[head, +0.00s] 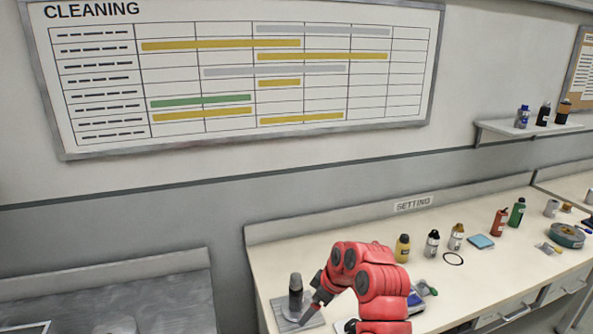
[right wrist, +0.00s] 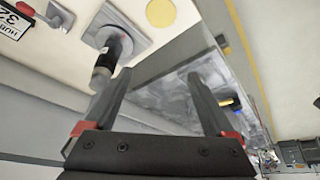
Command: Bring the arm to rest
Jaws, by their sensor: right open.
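In the head view a red arm, my right arm (head: 365,280), reaches over the table and bends down to the left. Its right gripper (head: 314,309) is low beside a dark post (head: 296,296) on a grey square plate (head: 281,318). In the right wrist view the two fingers of the right gripper (right wrist: 158,76) stand apart with nothing between them. The post (right wrist: 108,62) and its plate (right wrist: 142,32) show to the left, beyond the left finger. My left gripper is not in view.
A green and grey round object (head: 566,235) is at the far right. A lower grey surface (head: 150,302) stands left of the table.

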